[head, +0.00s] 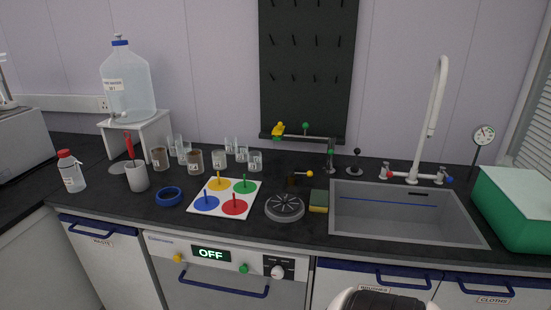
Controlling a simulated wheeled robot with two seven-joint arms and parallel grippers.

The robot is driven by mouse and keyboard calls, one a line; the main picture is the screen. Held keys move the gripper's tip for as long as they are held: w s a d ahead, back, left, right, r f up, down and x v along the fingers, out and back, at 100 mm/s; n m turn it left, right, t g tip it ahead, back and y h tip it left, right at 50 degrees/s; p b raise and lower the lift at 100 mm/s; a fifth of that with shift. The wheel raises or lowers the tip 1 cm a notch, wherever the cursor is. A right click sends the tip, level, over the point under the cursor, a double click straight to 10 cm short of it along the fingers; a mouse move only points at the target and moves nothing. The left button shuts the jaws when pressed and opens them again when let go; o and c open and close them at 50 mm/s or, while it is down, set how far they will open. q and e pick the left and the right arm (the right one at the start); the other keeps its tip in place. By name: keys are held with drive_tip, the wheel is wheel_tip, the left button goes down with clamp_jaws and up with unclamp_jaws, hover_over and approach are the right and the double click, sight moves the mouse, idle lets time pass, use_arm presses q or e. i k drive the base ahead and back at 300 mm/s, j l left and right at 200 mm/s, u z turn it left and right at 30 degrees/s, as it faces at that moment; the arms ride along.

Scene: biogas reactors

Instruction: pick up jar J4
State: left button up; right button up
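Several small labelled jars stand on the dark counter in the head view. Two hold brown contents: a left brown jar (159,158) and a right brown jar (195,163). Two look clear or pale: a pale jar (219,160) and a clear jar (255,163). The labels are too small to read surely, so I cannot tell which one is J4. Neither of my grippers is in view.
Taller clear glassware (181,147) stands behind the jars. The sink (400,217) is at right.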

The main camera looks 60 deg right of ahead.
sight(219, 156)
drive_tip(key=z, duration=1.6)
drive_tip(key=i+j+z, duration=0.15)
drive_tip(key=z, duration=0.3)
drive_tip(key=i+j+z, duration=0.1)
drive_tip(key=z, duration=0.35)
drive_tip(key=j, duration=0.1)
